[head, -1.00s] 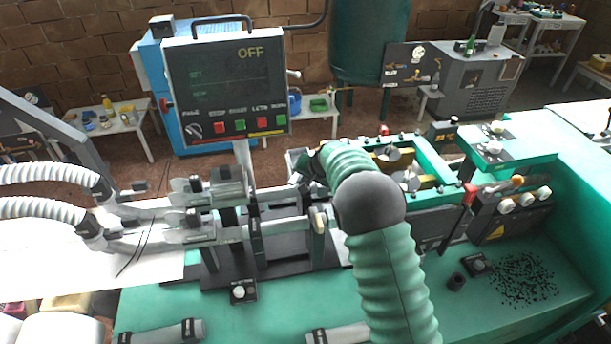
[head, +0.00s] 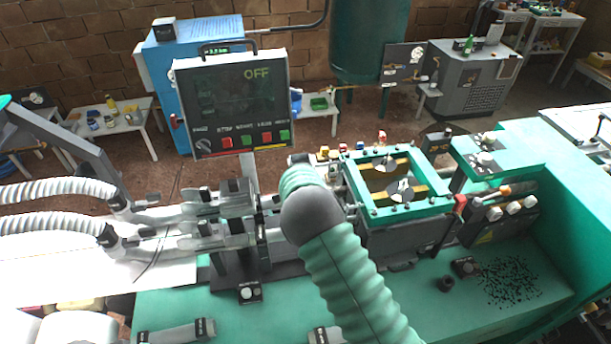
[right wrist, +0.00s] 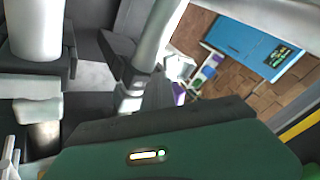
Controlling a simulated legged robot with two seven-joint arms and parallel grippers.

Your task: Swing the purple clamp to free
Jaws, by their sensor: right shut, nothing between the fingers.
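A small purple patch (right wrist: 179,93), likely part of the purple clamp, shows in the right wrist view beside a white knob and a pale metal rod. The rest of the clamp is hidden, and I cannot make it out in the head view. My right arm (head: 350,280) reaches up from the bottom in the head view and covers the middle of the machine. My right gripper (right wrist: 185,145) shows as a dark green body close to the right wrist camera. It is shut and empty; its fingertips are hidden. My left gripper is not in view.
A control panel (head: 232,105) reading OFF stands behind the machine. Metal cylinders (head: 215,232) with white hoses lie left of my arm. A green frame (head: 447,207) with round plates stands to the right.

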